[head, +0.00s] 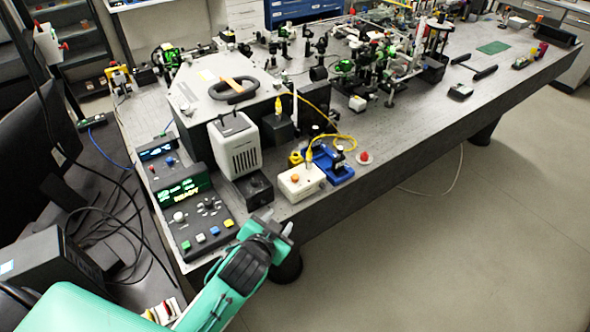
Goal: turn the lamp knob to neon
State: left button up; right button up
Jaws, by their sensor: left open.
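A white vented lamp-like housing (237,146) stands near the front edge of the bench. A small black box (258,187) sits against its front right; it may carry the lamp knob, but its face is too dark and small to read. A control panel (202,222) with a pale round knob (179,216), coloured buttons and a green lit display (182,192) lies to the left. No neon label is readable. My left gripper (279,221) is open and empty at the bench's front edge, a little in front of the black box and apart from it.
A cream box with a red button (301,182) and a blue fixture (331,163) stand right of the black box. A yellow cable (338,136) loops behind them. A large grey enclosure (215,97) stands behind the housing. The floor at the right is clear.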

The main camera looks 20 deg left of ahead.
pick_arm(q)
jog(key=w+d+r+m+t+h, duration=0.35)
jog(key=d+r+m+h, duration=0.2)
jog(key=r, duration=0.45)
jog(key=w+d+r+m+t+h, duration=0.3)
jog(key=w+d+r+m+h, duration=0.3)
jog(key=r, duration=0.3)
jog(key=s+d+r+m+g+h, duration=0.2)
jog(key=d+r+m+g+h, duration=0.25)
jog(key=d+m+h, duration=0.35)
jog(key=m+g+y, duration=1.5)
jog(key=m+y, duration=0.2)
jog(key=y, duration=0.3)
send_near(295, 176)
jog(key=shift+n+h, duration=0.25)
jog(key=f+p, duration=0.1)
jog(key=f, duration=0.1)
jog(key=f+p, duration=0.2)
jog(key=f, duration=0.1)
jog(key=f+p, duration=0.2)
jog(key=shift+s+a+f, duration=0.1)
jog(key=shift+a+f, duration=0.15)
jog(key=shift+f, duration=0.55)
pick_arm(e)
jog(key=r, duration=0.5)
jog(key=shift+s+a+r, duration=0.1)
jog(key=shift+a+r, duration=0.1)
jog(key=shift+a, duration=0.1)
